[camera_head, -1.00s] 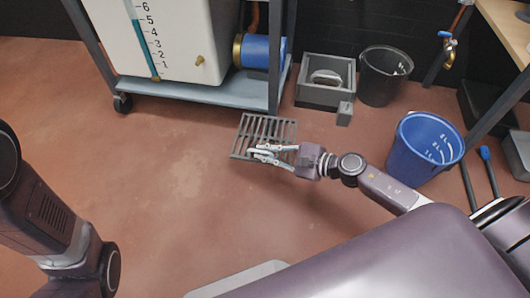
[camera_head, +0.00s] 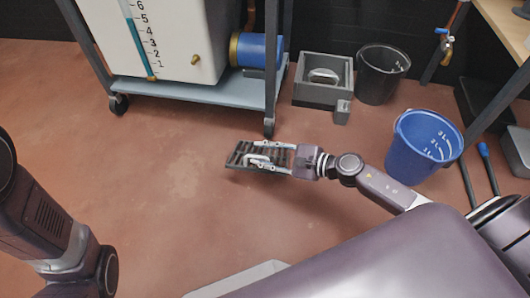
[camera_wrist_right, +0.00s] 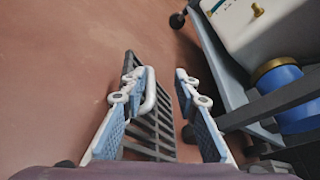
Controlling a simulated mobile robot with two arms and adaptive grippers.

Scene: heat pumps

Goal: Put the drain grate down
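The dark slatted drain grate (camera_head: 240,155) is near the middle of the head view, around and below my right gripper. It also shows in the right wrist view (camera_wrist_right: 164,130), with its pale loop handle (camera_wrist_right: 149,92) beside the left-hand finger. My right gripper (camera_head: 264,151) has its fingers spread; in the right wrist view (camera_wrist_right: 157,80) a clear gap separates the handle from the right-hand finger. The fingers cover part of the grate. I cannot tell whether the grate lies fully flat on the floor. My left gripper is out of view.
A wheeled rack (camera_head: 190,92) with a white tank stands behind. A grey box (camera_head: 322,92), a black bucket (camera_head: 382,75) and a blue bucket (camera_head: 424,148) stand to the right. The reddish floor (camera_head: 170,190) is clear to the left and front.

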